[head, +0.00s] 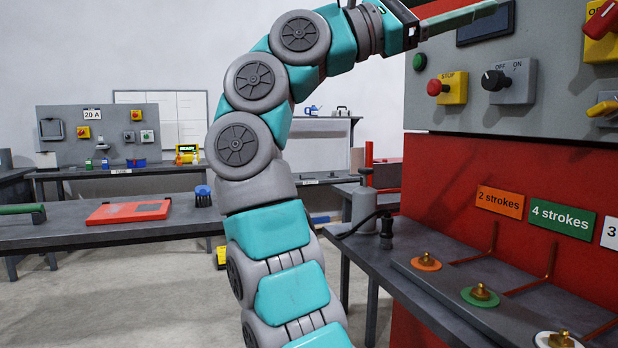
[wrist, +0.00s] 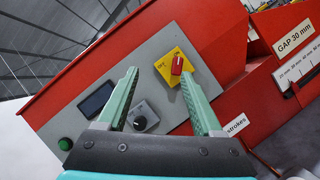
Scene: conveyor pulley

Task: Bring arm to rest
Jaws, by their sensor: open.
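My arm, teal and grey, rises through the middle of the head view and bends right at the top. My gripper (head: 480,12) is in front of the upper part of the grey control panel (head: 560,85); its top is cut off by the frame edge. In the wrist view my gripper (wrist: 158,72) shows two green fingers spread apart with nothing between them. Beyond them are the black knob (wrist: 142,116) and the red switch on a yellow plate (wrist: 177,66). I cannot tell how far the fingertips are from the panel.
The red machine (head: 450,165) fills the right side. Below it, a grey bench (head: 380,262) carries brass fittings on coloured discs (head: 480,295). A yellow stop button box (head: 448,88) is on the panel. A left table (head: 100,235) holds a red tray (head: 128,212).

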